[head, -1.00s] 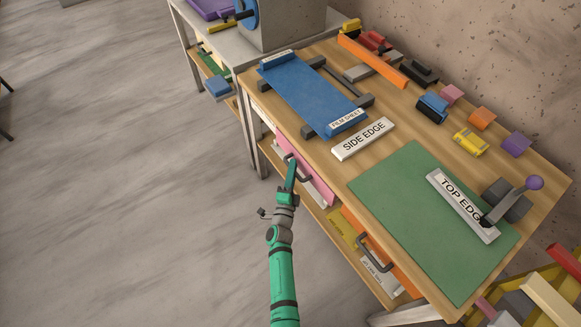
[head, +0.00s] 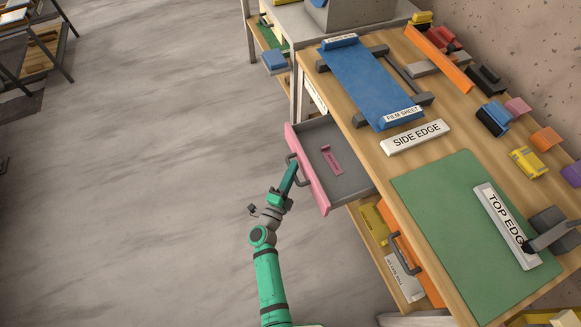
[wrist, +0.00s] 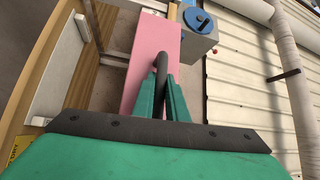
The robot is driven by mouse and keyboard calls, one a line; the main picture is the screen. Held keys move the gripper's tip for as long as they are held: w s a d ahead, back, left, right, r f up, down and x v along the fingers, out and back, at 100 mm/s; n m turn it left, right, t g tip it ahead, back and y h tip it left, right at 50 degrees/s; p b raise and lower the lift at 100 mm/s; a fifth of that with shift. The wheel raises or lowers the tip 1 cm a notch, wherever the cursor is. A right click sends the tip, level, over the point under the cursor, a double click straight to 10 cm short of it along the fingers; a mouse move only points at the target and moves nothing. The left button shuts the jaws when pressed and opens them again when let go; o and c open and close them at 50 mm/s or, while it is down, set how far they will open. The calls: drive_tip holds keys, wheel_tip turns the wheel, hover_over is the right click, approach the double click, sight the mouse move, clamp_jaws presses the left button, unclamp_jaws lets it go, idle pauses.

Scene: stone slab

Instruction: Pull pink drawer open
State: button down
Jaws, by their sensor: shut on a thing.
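The pink drawer (head: 308,172) stands well out from the workbench in the head view, its grey inside showing with a small pink piece (head: 331,160) lying in it. Its pink front also fills the middle of the wrist view (wrist: 150,62). A dark bar handle (head: 297,171) is on the front. My gripper (head: 290,177) is shut on this handle, and in the wrist view its green fingers sit on either side of the dark handle (wrist: 161,72).
An orange drawer (head: 420,271) with a dark handle is nearer along the same bench. The bench top holds a blue film sheet (head: 367,85), a white SIDE EDGE bar (head: 415,137) and a green mat (head: 460,225). The grey floor (head: 150,150) left of the bench is clear.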

drive_tip(key=shift+a, duration=0.15)
drive_tip(key=c, duration=2)
unclamp_jaws()
drive_tip(key=shift+c, duration=0.2)
drive_tip(key=v, duration=1)
drive_tip(key=shift+s+a, duration=0.2)
drive_tip(key=shift+s, duration=0.15)
